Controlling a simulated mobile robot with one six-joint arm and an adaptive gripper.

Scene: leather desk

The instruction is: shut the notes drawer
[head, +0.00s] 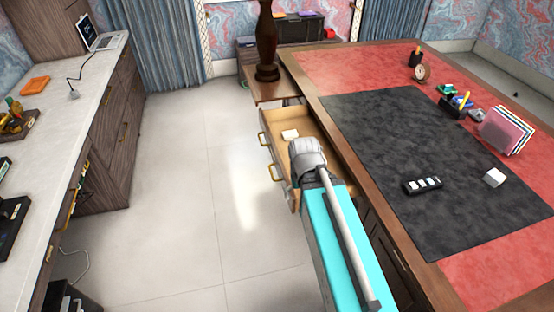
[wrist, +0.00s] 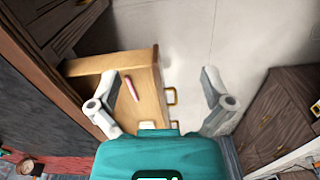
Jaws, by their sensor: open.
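The notes drawer (head: 268,157) stands pulled out from the left side of the desk in the head view, with gold handles on its front. A small white block (head: 289,134) lies in it. In the wrist view the wooden drawer (wrist: 153,78) shows from above, with a pinkish-red stick-like item (wrist: 132,88) inside. My gripper (wrist: 160,78) is open and empty, its fingers spread on either side of the drawer's front part. I cannot tell whether a finger touches it. In the head view my arm hides the fingers and the drawer's near end.
The desk top (head: 318,71) carries a dark mat (head: 380,140), a pen holder, a small clock, note cards (head: 507,130) and small blocks. A side counter (head: 70,110) with drawers stands at the left. The pale floor (head: 180,190) between them is clear.

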